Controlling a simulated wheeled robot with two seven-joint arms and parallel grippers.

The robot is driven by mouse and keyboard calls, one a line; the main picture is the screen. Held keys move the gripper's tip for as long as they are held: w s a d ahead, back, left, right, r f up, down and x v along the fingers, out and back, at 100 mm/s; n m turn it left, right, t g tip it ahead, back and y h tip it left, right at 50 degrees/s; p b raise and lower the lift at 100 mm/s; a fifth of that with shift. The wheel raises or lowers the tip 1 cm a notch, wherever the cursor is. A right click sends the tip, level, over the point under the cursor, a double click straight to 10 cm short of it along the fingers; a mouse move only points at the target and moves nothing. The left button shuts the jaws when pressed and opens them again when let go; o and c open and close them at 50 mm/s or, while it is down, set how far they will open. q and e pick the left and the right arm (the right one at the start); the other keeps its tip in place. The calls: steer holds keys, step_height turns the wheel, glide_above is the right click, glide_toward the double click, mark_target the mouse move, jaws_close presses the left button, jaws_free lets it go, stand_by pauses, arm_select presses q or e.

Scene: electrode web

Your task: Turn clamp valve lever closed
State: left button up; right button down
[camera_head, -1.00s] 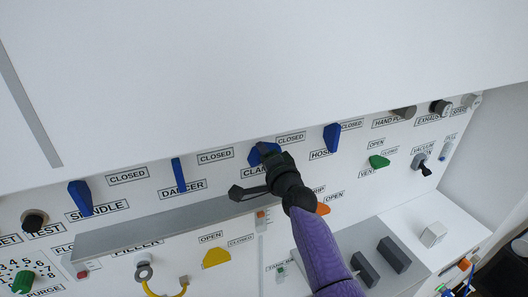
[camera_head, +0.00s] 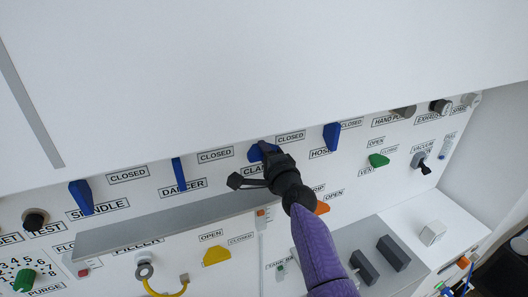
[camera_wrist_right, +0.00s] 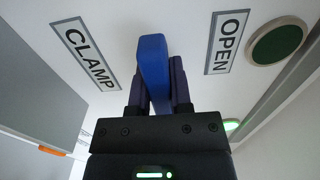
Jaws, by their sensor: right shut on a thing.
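The blue clamp valve lever (camera_head: 256,152) is on the white panel, partly hidden behind my right gripper (camera_head: 268,158) in the head view. In the right wrist view the lever (camera_wrist_right: 154,68) stands between the two dark fingers of my right gripper (camera_wrist_right: 158,88), which are shut on it. The CLAMP label (camera_wrist_right: 86,53) is left of the lever there and the OPEN label (camera_wrist_right: 227,43) is right of it. In the head view, a CLOSED label (camera_head: 290,137) is up and right of the lever. My left gripper is not in view.
Other blue levers stand along the panel: the spindle lever (camera_head: 81,196), the dancer lever (camera_head: 179,174) and the hose lever (camera_head: 331,136). A grey ledge (camera_head: 150,229) runs below them. A green vent knob (camera_head: 378,160) is at the right. The white surface above the levers is clear.

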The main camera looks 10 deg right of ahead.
steer(key=c, duration=0.5)
jaws_free()
steer(key=shift+c, duration=0.2)
steer(key=shift+s, duration=0.25)
steer(key=s+d+p, duration=0.2)
steer(key=s, duration=0.7)
steer(key=shift+s, duration=0.15)
